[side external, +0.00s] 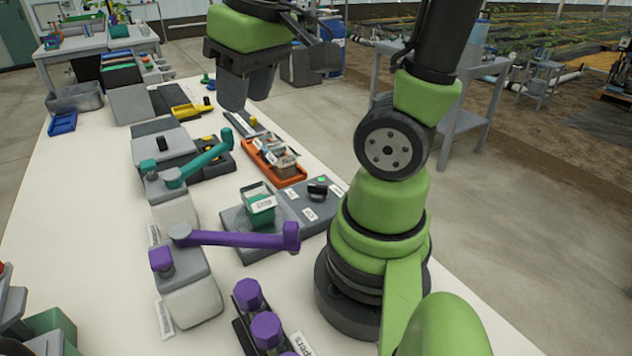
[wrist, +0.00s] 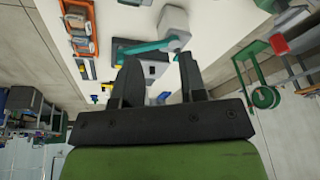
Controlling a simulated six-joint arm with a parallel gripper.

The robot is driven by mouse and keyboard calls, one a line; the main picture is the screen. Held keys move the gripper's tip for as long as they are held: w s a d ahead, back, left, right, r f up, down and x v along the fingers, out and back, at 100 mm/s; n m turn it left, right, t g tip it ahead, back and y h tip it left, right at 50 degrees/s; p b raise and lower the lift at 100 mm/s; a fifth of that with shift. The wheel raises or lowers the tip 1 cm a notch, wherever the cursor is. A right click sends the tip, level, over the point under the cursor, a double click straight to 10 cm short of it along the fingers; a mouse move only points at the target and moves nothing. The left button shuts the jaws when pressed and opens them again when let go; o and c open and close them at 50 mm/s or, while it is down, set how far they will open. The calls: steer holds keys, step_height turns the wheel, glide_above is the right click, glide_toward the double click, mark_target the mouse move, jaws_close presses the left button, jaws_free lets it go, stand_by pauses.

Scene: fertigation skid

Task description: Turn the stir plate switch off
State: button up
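The stir plate (side external: 288,228) is a flat dark grey unit on the white bench, close to the base of my arm. Its switch (side external: 317,190) is a black knob near the plate's right end, with a small green light beside it and white labels around it. The label text is too small to read. A green and white labelled container (side external: 258,205) stands on the plate's left part. My gripper (side external: 247,102) is up over the bench, farther along than the plate and apart from it. In the wrist view my gripper (wrist: 160,75) has its two fingers spread, with nothing between them.
An orange tray (side external: 283,177) with packets lies just beyond the plate. A pump with a teal handle (side external: 207,163) and one with a purple handle (side external: 240,238) stand to the left. Purple-capped bottles (side external: 248,294) are in front. The bench's left strip is clear.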

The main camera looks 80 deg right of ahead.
steer(key=w+d+f+n+g, duration=0.1)
steer(key=d+f+g, duration=0.4)
steer(key=d+f, duration=0.25)
steer(key=n+g, duration=0.2)
steer(key=g, duration=0.1)
glide_toward(317, 185)
steer(key=x, duration=0.9)
jaws_close()
